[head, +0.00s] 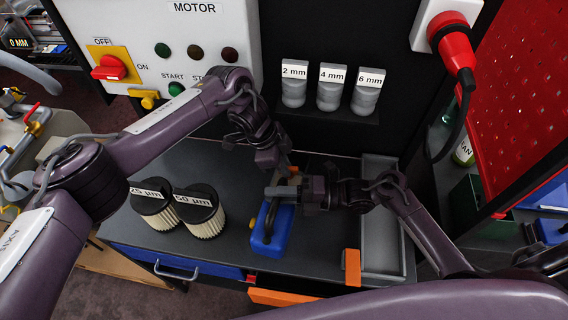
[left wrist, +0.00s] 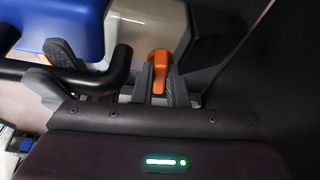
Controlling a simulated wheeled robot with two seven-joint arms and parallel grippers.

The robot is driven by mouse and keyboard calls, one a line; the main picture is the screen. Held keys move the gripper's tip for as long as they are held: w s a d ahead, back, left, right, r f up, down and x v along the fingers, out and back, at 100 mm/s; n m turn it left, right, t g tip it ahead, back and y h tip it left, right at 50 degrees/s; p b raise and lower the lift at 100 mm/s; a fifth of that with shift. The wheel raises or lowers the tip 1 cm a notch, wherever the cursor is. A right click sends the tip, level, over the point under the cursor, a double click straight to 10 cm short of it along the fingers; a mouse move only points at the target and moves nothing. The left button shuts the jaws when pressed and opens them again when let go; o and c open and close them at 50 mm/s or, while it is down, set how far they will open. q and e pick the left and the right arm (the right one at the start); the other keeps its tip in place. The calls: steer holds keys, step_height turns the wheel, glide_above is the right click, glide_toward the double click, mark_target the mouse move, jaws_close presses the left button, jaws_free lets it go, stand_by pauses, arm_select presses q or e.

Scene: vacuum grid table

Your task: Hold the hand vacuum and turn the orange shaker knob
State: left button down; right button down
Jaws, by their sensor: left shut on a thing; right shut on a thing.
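The blue hand vacuum (head: 272,232) stands on the dark table top in the head view, with a black handle. Its blue body (left wrist: 62,28) and black handle (left wrist: 112,74) also show in the left wrist view. My right gripper (head: 283,192) comes in from the right and is shut on the handle. The orange shaker knob (left wrist: 160,62) sits at the vacuum's beige and dark front part. My left gripper (left wrist: 161,88) is shut on the knob, its grey fingers on either side. In the head view my left gripper (head: 288,172) largely hides the knob.
Two pleated filters, marked 25 µm (head: 153,212) and 50 µm (head: 203,216), stand left of the vacuum. A grey tray (head: 380,245) lies to the right, with an orange block (head: 352,267) by its edge. Labelled jars (head: 329,96) stand on a shelf behind.

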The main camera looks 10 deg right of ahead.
arm_select(q)
steer(key=c, duration=1.4)
jaws_free()
steer(key=shift+c, duration=0.2)
steer(key=shift+r, duration=0.1)
steer(key=s+v, duration=0.1)
steer(key=v, duration=0.6)
steer(key=shift+w+r, duration=0.2)
steer(key=shift+w, duration=0.35)
steer(key=shift+a, duration=0.1)
